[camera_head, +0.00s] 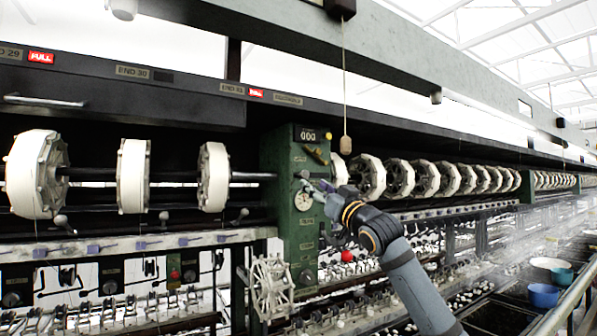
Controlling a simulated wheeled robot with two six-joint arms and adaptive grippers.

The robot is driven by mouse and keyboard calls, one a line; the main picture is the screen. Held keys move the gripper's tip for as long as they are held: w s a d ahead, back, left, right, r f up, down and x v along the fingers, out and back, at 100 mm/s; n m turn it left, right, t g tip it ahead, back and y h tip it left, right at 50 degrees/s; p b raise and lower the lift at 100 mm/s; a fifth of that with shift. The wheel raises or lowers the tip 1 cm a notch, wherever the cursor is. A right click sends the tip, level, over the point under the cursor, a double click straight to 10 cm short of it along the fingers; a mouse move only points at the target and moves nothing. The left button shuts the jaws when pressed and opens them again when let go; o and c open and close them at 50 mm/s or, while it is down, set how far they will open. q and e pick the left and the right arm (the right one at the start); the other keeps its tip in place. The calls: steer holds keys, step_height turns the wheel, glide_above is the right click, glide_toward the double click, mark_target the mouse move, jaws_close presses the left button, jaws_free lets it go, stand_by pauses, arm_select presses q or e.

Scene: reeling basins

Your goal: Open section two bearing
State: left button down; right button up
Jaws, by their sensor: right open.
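A green housing (283,225) stands in the middle of the reeling machine, with a counter (309,134) reading zeros at its top. A brass-coloured lever (316,154) sits below the counter. A round white dial (303,201) is lower on the same face. A shaft (250,176) runs into the housing from the left; no bearing marked as section two is legible. My right gripper (306,184) is open in front of the housing, between the lever and the dial. Whether it touches anything cannot be told. My left gripper is not in view.
White reels (131,175) hang on the shaft at the left, and more (398,178) line up at the right. A cord with a wooden pull (345,144) hangs near my right arm. A red knob (347,256) sits below it. Basins (543,295) stand at the far right.

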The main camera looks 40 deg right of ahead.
mark_target(306, 175)
steer(key=p+x, duration=0.7)
steer(key=shift+r, duration=0.4)
steer(key=shift+w+d+r+p, duration=0.2)
steer(key=shift+w+d+p, duration=0.25)
steer(key=shift+p, duration=0.2)
steer(key=shift+w+d+r+p, duration=0.15)
steer(key=shift+w+d+p, duration=0.2)
steer(key=shift+w+p, duration=0.2)
steer(key=shift+w+f, duration=0.1)
steer(key=shift+w, duration=0.15)
steer(key=shift+w+a, duration=0.1)
steer(key=shift+a, duration=0.15)
steer(key=shift+o, duration=0.3)
steer(key=shift+w+f, duration=0.1)
steer(key=shift+w, duration=0.05)
steer(key=shift+d, duration=0.2)
steer(key=c, duration=0.5)
steer(key=shift+s+d+f, duration=0.1)
steer(key=shift+s+d, duration=0.25)
steer(key=shift+d, duration=0.05)
steer(key=c, duration=0.5)
steer(key=shift+a, duration=0.1)
jaws_close()
